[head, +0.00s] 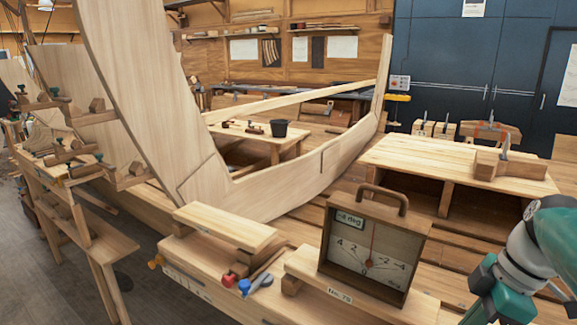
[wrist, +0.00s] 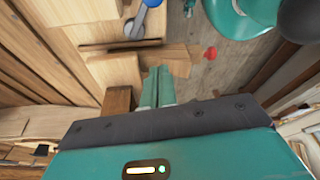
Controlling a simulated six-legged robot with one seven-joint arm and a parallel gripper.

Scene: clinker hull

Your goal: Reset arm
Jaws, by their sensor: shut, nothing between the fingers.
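My gripper (wrist: 157,86) shows in the wrist view as two teal fingers side by side, shut with nothing between them. It hangs over wooden planks and boards. In the head view my teal and white arm comes in at the lower right, beside the boxed dial gauge (head: 368,245), with clear space between them. The fingertips cannot be made out in the head view.
The gauge stands on a board marked No. 79 (head: 338,294). Red and blue clamp handles (head: 244,285) lie left of it, beside a raised plank (head: 225,226). The curved hull timber (head: 300,180) rises behind.

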